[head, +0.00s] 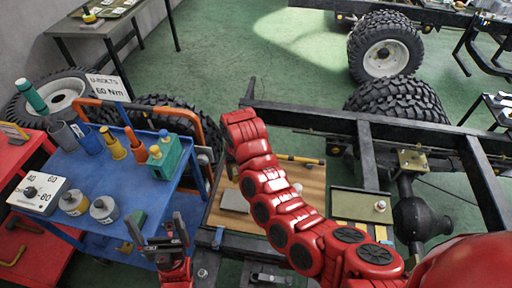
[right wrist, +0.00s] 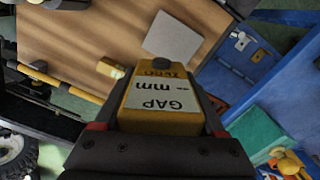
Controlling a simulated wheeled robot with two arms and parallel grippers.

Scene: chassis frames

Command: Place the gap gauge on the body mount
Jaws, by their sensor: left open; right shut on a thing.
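The gap gauge (right wrist: 162,98), a yellow block with a white label reading GAP and mm, is held in my right gripper (right wrist: 158,125) in the right wrist view. My right gripper is shut on it, above a wooden board. In the head view my red right arm reaches over the chassis and hides its gripper and the gauge. A brass-coloured bracket (head: 412,160) on the chassis frame at the right may be the body mount; I cannot tell for sure. My left gripper (head: 166,243) is open and empty by the blue cart's front right corner.
The wooden board (head: 312,180) lies on the black chassis frame (head: 340,127), with a grey plate (head: 235,201) on it. The blue cart (head: 100,180) carries bottles, tools and a dial box. A shallow tray (head: 357,203) sits right of my right arm.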

